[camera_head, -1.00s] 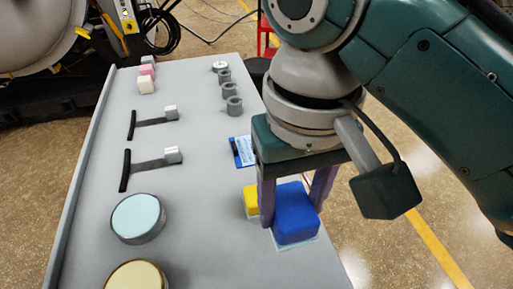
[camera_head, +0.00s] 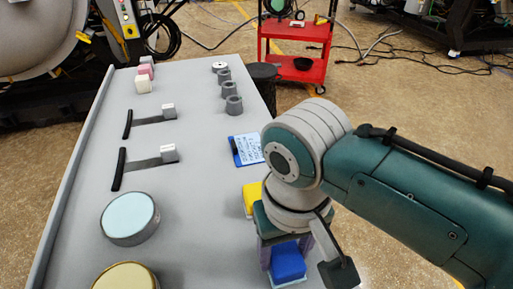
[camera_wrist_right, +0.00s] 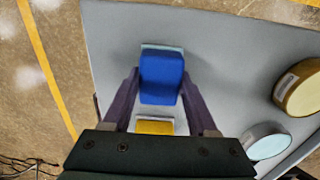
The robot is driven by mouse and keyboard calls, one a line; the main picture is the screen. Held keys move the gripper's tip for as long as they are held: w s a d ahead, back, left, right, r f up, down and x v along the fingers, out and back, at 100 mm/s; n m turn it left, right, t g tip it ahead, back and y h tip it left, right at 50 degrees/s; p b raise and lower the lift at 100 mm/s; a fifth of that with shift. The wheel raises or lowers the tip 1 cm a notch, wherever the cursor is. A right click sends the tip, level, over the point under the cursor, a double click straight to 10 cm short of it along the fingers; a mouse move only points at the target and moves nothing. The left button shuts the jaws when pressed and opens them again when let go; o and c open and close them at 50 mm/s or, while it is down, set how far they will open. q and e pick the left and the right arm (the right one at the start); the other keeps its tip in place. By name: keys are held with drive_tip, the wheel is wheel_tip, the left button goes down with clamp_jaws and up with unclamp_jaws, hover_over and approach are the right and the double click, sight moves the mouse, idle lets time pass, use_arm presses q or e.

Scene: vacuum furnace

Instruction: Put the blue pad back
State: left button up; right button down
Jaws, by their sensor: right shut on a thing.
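The blue pad (camera_head: 288,261) is between the fingers of my right gripper (camera_head: 287,265) at the near right of the grey table. In the right wrist view the blue pad (camera_wrist_right: 162,78) sits between the two purple fingers, which are shut on it. A pale blue edge shows at the pad's lower side in the head view; whether the pad touches the table cannot be told. A yellow pad (camera_head: 251,198) on a pale base lies just behind the gripper, partly hidden by it. My left gripper is not in view.
The grey table (camera_head: 190,210) also carries a pale blue round tin (camera_head: 130,215), a yellowish round tin (camera_head: 126,277), a blue-white card (camera_head: 248,150), two black-handled tools, small blocks and grey rings. A red cart (camera_head: 295,50) stands beyond.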

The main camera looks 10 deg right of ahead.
sight(285, 252)
drive_tip(key=shift+c, duration=0.9)
unclamp_jaws()
wheel_tip(285, 252, up, 12)
drive_tip(key=p, duration=0.4)
drive_tip(key=s+d+r+n+t, duration=0.1)
drive_tip(key=s+d+t, duration=0.2)
drive_tip(key=s+d, duration=0.6)
drive_tip(key=s, duration=0.3)
drive_tip(key=shift+d+r+n+t, duration=0.2)
drive_tip(key=shift+r+n+t, duration=0.1)
drive_tip(key=shift+r, duration=0.05)
